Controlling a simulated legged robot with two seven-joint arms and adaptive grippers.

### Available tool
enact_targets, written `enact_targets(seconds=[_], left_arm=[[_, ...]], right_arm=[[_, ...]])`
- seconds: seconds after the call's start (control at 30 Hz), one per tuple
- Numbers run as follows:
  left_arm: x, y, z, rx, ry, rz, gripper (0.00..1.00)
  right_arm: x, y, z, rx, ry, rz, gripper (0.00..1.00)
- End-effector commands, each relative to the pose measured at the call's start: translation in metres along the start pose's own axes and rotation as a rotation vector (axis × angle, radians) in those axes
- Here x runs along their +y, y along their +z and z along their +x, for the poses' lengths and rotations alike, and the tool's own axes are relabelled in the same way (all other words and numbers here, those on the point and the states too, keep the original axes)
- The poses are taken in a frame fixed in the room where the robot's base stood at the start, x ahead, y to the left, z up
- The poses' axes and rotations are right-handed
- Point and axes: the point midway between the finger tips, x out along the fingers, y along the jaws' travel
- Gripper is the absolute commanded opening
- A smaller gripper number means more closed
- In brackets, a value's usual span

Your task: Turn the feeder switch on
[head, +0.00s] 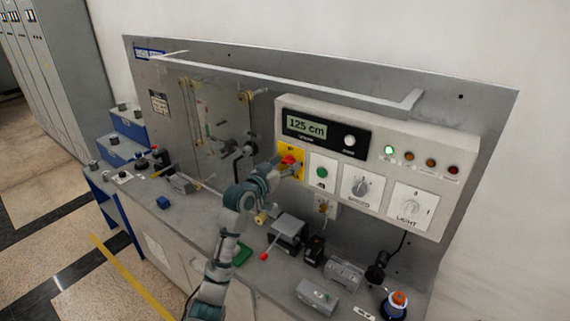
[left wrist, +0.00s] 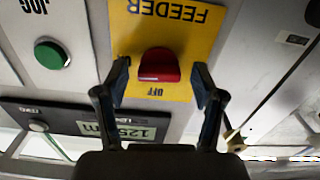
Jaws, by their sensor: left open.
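The feeder switch is a red knob (left wrist: 158,66) on a yellow plate (left wrist: 190,30), seen upside down in the left wrist view with the words FEEDER and OFF. My left gripper (left wrist: 160,84) is open, with one dark finger on each side of the red knob. I cannot tell whether the fingers touch it. In the head view the red knob (head: 289,160) and yellow plate (head: 284,150) sit at the left end of the white control box, and my left gripper (head: 284,167) is in front of them. My right gripper is not in view.
The control box (head: 375,125) also carries a display (head: 306,126), a green JOG button (head: 322,172), a dial (head: 362,186) and a LIGHT switch (head: 409,206). A green lamp (head: 389,150) glows. Below, the grey bench (head: 190,205) holds a red-handled clamp (head: 287,230) and several small devices.

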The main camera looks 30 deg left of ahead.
Motion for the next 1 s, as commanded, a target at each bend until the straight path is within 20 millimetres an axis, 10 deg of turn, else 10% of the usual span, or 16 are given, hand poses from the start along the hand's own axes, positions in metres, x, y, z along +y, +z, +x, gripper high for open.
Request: enact_targets(seconds=[0.13, 0.4, 0.87, 0.9, 1.0], left_arm=[[-0.0004, 0.0000, -0.0002, 0.000, 0.000, 0.000, 0.69], [-0.0010, 0.0000, -0.0003, 0.000, -0.001, -0.001, 0.09], [-0.0014, -0.0012, -0.0005, 0.003, -0.002, 0.107, 0.09], [-0.0014, -0.0013, -0.0005, 0.003, -0.002, 0.107, 0.46], [-0.0012, -0.0013, -0.0005, 0.003, -0.002, 0.107, 0.69]], right_arm=[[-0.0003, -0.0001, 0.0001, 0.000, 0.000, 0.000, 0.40], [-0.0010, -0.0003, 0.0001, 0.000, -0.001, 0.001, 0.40], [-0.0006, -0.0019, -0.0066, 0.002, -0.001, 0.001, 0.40], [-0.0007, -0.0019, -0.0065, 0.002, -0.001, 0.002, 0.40], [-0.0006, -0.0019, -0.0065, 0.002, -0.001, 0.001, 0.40]])
